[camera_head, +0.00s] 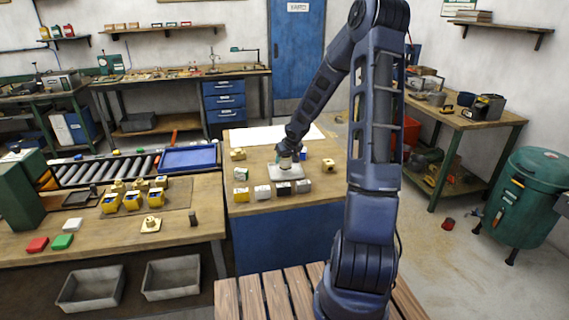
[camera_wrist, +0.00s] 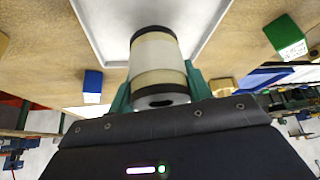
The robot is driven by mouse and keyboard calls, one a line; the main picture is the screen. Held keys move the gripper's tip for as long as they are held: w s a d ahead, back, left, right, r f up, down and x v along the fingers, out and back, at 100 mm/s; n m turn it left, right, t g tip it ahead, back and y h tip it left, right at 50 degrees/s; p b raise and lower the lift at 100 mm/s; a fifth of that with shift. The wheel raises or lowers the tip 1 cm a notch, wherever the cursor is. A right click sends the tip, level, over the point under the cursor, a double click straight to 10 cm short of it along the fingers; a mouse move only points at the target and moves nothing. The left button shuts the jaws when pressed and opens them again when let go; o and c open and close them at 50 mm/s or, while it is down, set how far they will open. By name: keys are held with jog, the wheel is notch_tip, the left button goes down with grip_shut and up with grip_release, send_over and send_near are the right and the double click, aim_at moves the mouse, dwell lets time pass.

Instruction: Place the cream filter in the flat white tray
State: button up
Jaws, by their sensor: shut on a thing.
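The cream filter (camera_wrist: 155,52) is a cream cylinder with a dark end cap. It lies between the green fingers of my gripper (camera_wrist: 160,88) in the wrist view, and the gripper is shut on it. In the head view my gripper (camera_head: 289,155) points down over the workbench, with the filter a small pale shape below it. The flat white tray (camera_head: 291,176) lies directly under it, and it also fills the top middle of the wrist view (camera_wrist: 200,22). The filter's far end overlaps the tray floor in the picture. I cannot tell whether it touches.
A blue block (camera_wrist: 93,84) and a green labelled block (camera_wrist: 285,36) flank the tray. A yellow piece (camera_head: 328,165) sits right of the tray. A white sheet (camera_head: 257,136) lies behind.

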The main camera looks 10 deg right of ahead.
jog(key=shift+f, duration=1.1)
jog(key=shift+f, duration=0.1)
jog(key=o, duration=1)
jog(key=shift+v, duration=6.05)
